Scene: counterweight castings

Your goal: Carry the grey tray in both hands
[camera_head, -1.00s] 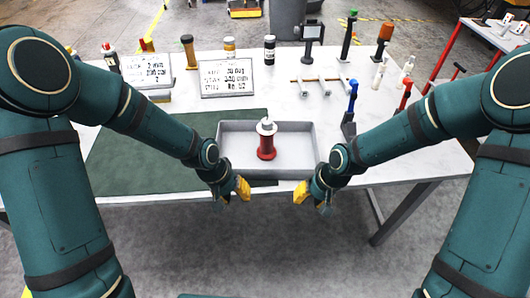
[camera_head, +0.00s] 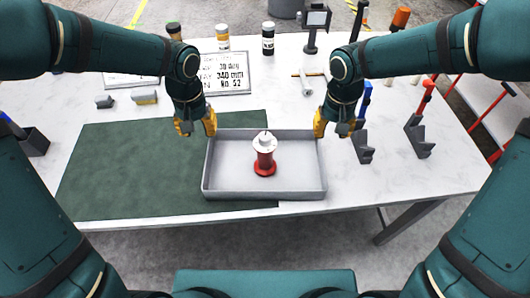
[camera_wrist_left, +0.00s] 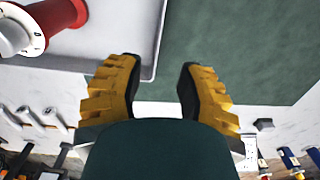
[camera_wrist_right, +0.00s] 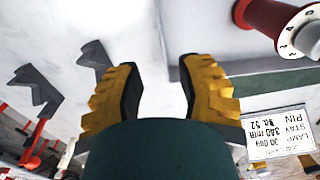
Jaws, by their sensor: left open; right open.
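The grey tray (camera_head: 225,183) lies on the table, partly over the green mat (camera_head: 120,170). A red spool-like piece with a white top (camera_head: 264,160) stands upright inside it. My left gripper (camera_head: 196,128) is open at the tray's far left corner, and my right gripper (camera_head: 333,128) is open at its far right corner. In the left wrist view, the tray's edge (camera_wrist_left: 153,55) shows between the two spread fingers. In the right wrist view, its edge (camera_wrist_right: 168,60) also shows between the fingers. Whether any finger touches the tray, I cannot tell.
Dark angled stands (camera_head: 362,150) (camera_head: 420,142) stand right of the tray, close to my right gripper. A printed sign (camera_head: 228,78) and jars (camera_head: 268,42) stand behind it. Small grey blocks (camera_head: 145,97) lie back left. The mat left of the tray is clear.

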